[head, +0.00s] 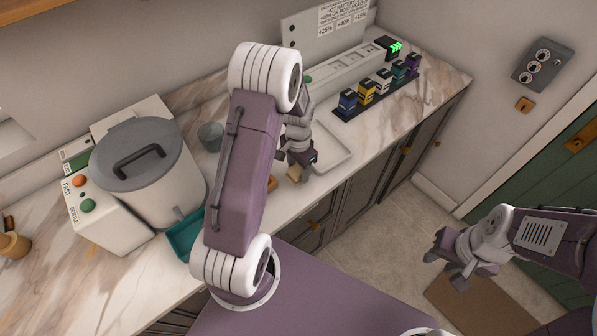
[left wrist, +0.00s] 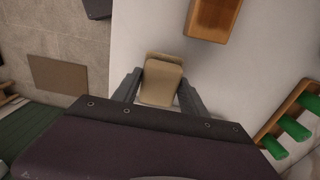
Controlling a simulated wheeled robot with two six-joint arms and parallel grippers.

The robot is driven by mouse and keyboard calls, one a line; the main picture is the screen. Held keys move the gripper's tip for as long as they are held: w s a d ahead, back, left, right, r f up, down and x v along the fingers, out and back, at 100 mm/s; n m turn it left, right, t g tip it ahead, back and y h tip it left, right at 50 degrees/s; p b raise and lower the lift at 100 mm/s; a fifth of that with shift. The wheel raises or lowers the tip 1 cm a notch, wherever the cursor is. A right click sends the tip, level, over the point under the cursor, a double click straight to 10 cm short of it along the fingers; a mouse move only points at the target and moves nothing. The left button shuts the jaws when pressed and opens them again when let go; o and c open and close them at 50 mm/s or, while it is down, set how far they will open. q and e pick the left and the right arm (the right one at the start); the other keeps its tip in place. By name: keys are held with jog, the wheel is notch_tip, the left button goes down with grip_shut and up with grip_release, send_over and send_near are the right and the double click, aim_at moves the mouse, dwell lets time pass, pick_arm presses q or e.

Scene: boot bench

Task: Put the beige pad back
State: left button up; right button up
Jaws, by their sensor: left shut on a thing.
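The beige pad (left wrist: 161,82) sits between the two fingers of my left gripper (left wrist: 158,92) in the left wrist view. My left gripper (head: 298,169) is shut on it. I cannot tell whether the pad touches the counter. My right gripper (head: 447,270) is open and empty, away from the counter over the floor.
A white tray (head: 340,160) lies right of my left gripper. A wooden holder (left wrist: 213,18) is near the pad. A rack with green pieces (left wrist: 290,128) stands at the wrist view's right. A teal bin (head: 183,236), grey cup (head: 210,137) and lidded pot (head: 145,178) stand left.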

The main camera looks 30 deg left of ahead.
pick_arm(q)
jog(key=shift+f, duration=0.7)
jog(key=shift+w+a+f, duration=0.1)
jog(key=shift+w+f, duration=0.05)
jog(key=shift+f, duration=0.25)
jog(key=shift+f, duration=0.2)
jog(key=o, duration=1.4)
jog(key=shift+r, duration=0.1)
jog(key=shift+o, duration=0.2)
jog(key=shift+r, duration=0.1)
